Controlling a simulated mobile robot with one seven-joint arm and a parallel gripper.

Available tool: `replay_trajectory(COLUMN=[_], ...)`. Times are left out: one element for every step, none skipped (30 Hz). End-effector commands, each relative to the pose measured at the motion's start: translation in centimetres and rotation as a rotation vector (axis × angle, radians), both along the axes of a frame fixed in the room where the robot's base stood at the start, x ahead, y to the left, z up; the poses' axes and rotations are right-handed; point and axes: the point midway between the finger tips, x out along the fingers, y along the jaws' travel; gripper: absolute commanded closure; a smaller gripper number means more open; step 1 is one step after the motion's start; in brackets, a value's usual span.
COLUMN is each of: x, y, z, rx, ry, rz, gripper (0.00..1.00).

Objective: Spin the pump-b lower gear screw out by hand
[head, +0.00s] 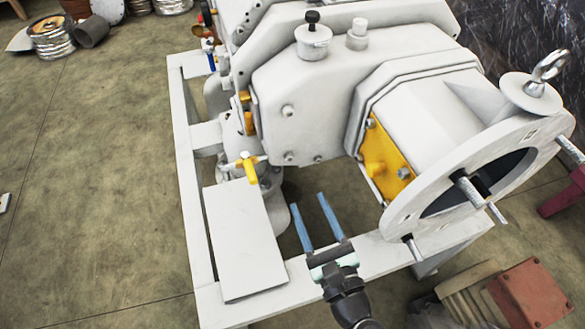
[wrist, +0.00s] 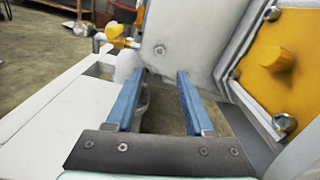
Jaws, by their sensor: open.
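The white pump (head: 310,95) stands on a white frame. Its end face carries bolt heads, with one low on the left (head: 289,157); a bolt head (wrist: 160,50) shows on the white casing in the wrist view. A yellow cover (head: 378,160) on its side has screws, including a lower one (head: 404,173), also seen in the wrist view (wrist: 284,122). No label shows, so I cannot tell which is the lower gear screw. My gripper (head: 308,194) is open and empty, its blue fingers pointing at the pump's underside, apart from every screw.
A flat white plate (head: 245,240) lies on the frame left of my gripper. A yellow-handled valve (head: 249,168) stands behind it. The large round flange (head: 408,212) with protruding studs is to the right. Open floor lies at left.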

Motion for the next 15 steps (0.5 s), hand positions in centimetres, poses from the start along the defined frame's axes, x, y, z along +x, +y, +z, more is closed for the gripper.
replay_trajectory(x=[1.0, 1.7, 2.5, 3.1, 3.8, 4.6, 5.2, 5.8, 6.5, 7.0, 7.5, 8.1, 8.5, 8.8, 9.2], y=[0.4, 0.7, 0.9, 1.1, 1.3, 1.6, 1.8, 2.0, 2.2, 2.4, 2.5, 2.8, 2.9, 3.0, 3.1], z=[0.0, 0.0, 0.0, 0.0, 0.0, 0.0, 0.0, 0.0, 0.0, 0.0, 0.0, 0.0, 0.0, 0.0, 0.0], rx=[-0.003, -0.002, -0.003, -0.003, -0.004, -0.004, -0.004, -0.004, -0.005, -0.004, -0.004, -0.005, -0.005, -0.004, -0.004], ry=[-0.004, -0.005, -0.004, -0.005, -0.005, -0.005, -0.005, -0.005, -0.005, -0.004, -0.005, -0.004, -0.003, -0.003, -0.003], rz=[0.005, 0.006, 0.005, 0.005, 0.004, 0.005, 0.005, 0.005, 0.005, 0.005, 0.004, 0.004, 0.003, 0.003, 0.002], gripper=[0.47, 0.47, 0.47, 0.47, 0.47, 0.47, 0.47, 0.47, 0.47, 0.47, 0.47, 0.47, 0.47, 0.47, 0.47])
